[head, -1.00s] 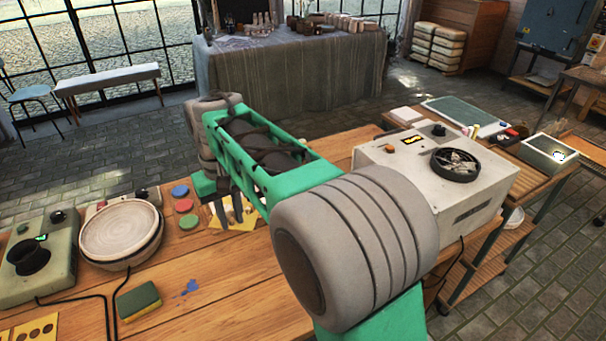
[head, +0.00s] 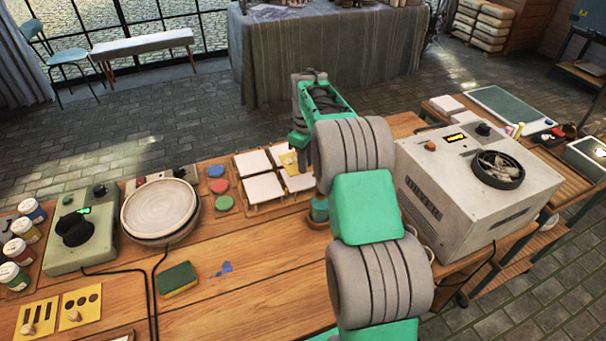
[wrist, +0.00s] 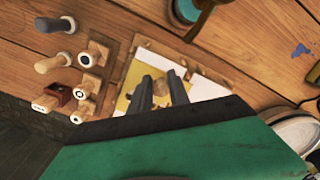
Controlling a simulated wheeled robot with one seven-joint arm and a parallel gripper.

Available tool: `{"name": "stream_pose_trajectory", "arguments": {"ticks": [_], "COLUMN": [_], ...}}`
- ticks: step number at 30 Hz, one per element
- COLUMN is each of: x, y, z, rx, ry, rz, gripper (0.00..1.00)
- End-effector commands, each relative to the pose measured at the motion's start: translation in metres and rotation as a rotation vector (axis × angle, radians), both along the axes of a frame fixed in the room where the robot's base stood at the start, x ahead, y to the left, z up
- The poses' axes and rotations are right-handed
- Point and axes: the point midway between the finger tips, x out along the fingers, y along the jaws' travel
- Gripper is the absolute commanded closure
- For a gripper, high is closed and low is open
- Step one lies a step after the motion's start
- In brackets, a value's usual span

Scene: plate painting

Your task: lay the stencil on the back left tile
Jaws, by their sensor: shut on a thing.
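White square tiles sit in a two-by-two group on a wooden tray (head: 238,177). The back left tile (head: 252,163) is bare in the head view. My gripper (wrist: 162,85) is shut on the light knob (wrist: 160,88) of the yellow stencil (wrist: 136,72). In the head view, the yellow stencil (head: 289,160) shows at the back right tile (head: 279,154), partly hidden by my gripper. I cannot tell whether it touches that tile. The front left tile (head: 263,187) is bare, and my arm stands close to the front right tile (head: 293,181).
Several wooden stamps (wrist: 88,85) stand beside the tray in the wrist view. Coloured discs (head: 219,186) and a round plate (head: 160,207) lie left of the tiles. A large grey machine (head: 455,190) stands to the right. Two yellow stencils (head: 80,305) lie at the front left.

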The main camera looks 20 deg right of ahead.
Motion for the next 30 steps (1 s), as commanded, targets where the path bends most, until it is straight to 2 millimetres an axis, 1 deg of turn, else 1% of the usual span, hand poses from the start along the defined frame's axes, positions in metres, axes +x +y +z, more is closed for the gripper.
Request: {"name": "stream_pose_trajectory", "arguments": {"ticks": [6,9,21,22,29,30], "x": [-0.001,-0.001,0.000,0.000,0.000,0.000], "y": [0.000,0.000,0.000,0.000,0.001,0.001], "z": [-0.039,-0.055,-0.063,-0.062,-0.062,-0.062], "rx": [0.000,0.000,0.000,0.000,0.000,0.000], "ry": [0.003,0.001,-0.001,-0.001,-0.001,-0.001], "rz": [-0.002,-0.002,-0.002,-0.002,-0.002,-0.002], "gripper": [1.00,1.00,1.00,0.76,0.57,0.56]}}
